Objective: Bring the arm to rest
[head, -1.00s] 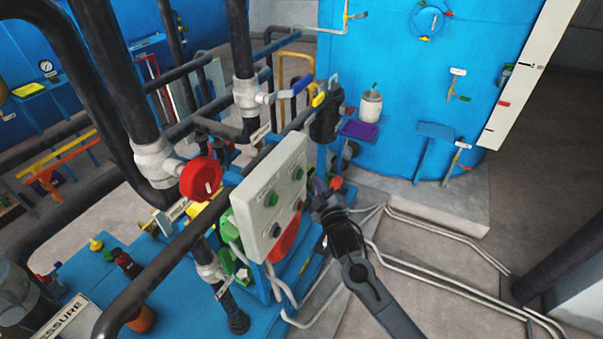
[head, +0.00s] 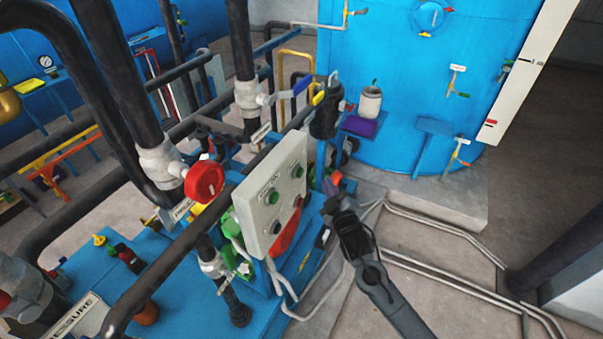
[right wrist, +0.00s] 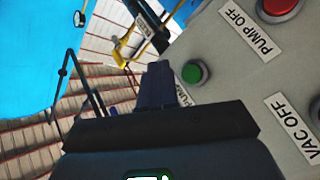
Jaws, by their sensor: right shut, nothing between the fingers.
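My right arm comes in from the lower right of the head view. Its gripper (head: 334,189) is beside the right edge of the grey control panel (head: 270,197), apart from it as far as I can see. The gripper is shut and empty. In the right wrist view its dark fingers (right wrist: 156,85) are together, with the panel's face and a green button (right wrist: 194,72) to their right. A red button (right wrist: 279,8) and labels reading "PUMP OFF" and "VAC OFF" also show there. My left gripper is in neither view.
A red valve wheel (head: 204,181) and thick dark pipes stand left of the panel. A large blue tank (head: 400,80) is behind, with a purple shelf (head: 360,126) holding a white jar (head: 370,103). Thin grey pipes run along the floor (head: 440,258) at the right, otherwise clear.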

